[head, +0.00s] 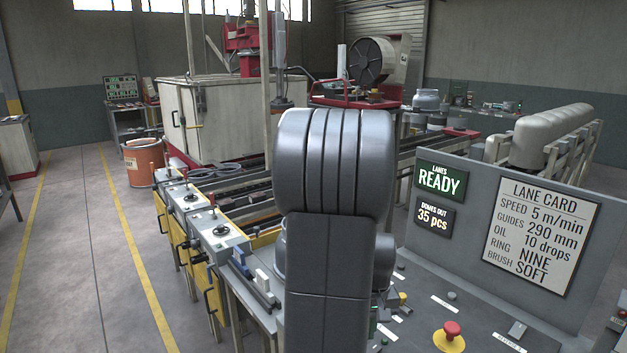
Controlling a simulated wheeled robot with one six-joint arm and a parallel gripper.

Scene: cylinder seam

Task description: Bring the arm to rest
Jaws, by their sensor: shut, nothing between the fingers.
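My arm (328,270) rises from the bottom edge in the middle of the head view. Its dark grey links stand upright, with a wide, rounded, grooved joint at the top. My gripper does not show; it is outside the picture or hidden behind the arm's links. The arm covers the middle of the scene behind it, including part of the control desk (470,315).
The desk has a red emergency button (452,331). Behind it stands a grey panel (455,240) with a green READY display (440,178) and a lane card (540,235). Lever boxes (222,236) stand left of the arm. Floor (80,250) at the left is clear.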

